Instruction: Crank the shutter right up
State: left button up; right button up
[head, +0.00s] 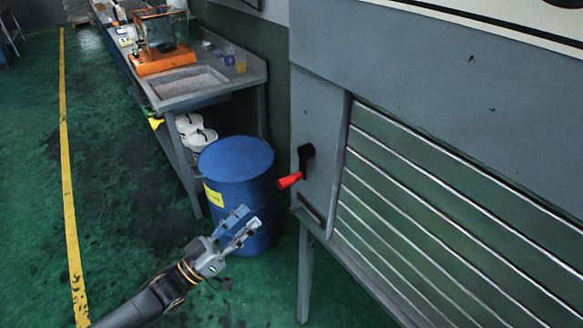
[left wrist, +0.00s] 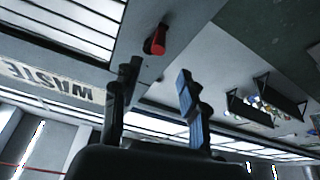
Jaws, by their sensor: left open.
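The shutter (head: 430,215) is a slatted grey-green panel set in a grey cabinet, at the right of the head view; its slats run down past the bottom edge. The crank (head: 307,155) is a black arm with a red handle (head: 289,180) on the cabinet's left post. The red handle also shows in the left wrist view (left wrist: 155,40), beyond the fingers and apart from them. My left gripper (head: 248,226) is open and empty, below and left of the crank, in front of the blue drum. My right gripper is not in view.
A blue drum (head: 236,170) with a yellow label stands left of the cabinet. A workbench (head: 255,70) with a sink, an orange device (head: 163,60) and white buckets (head: 200,138) beneath runs behind it. The green floor (head: 120,190) to the left is clear.

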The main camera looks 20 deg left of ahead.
aim_at(286, 182)
pick_arm(q)
jog(key=p+x, duration=0.3)
jog(key=x, duration=0.9)
jog(key=shift+r, duration=0.1)
jog(key=shift+w+d+r+p, duration=0.15)
jog(key=shift+w+d+p, duration=0.15)
jog(key=shift+w+d, duration=0.15)
jog(key=shift+a, duration=0.1)
grip_shut()
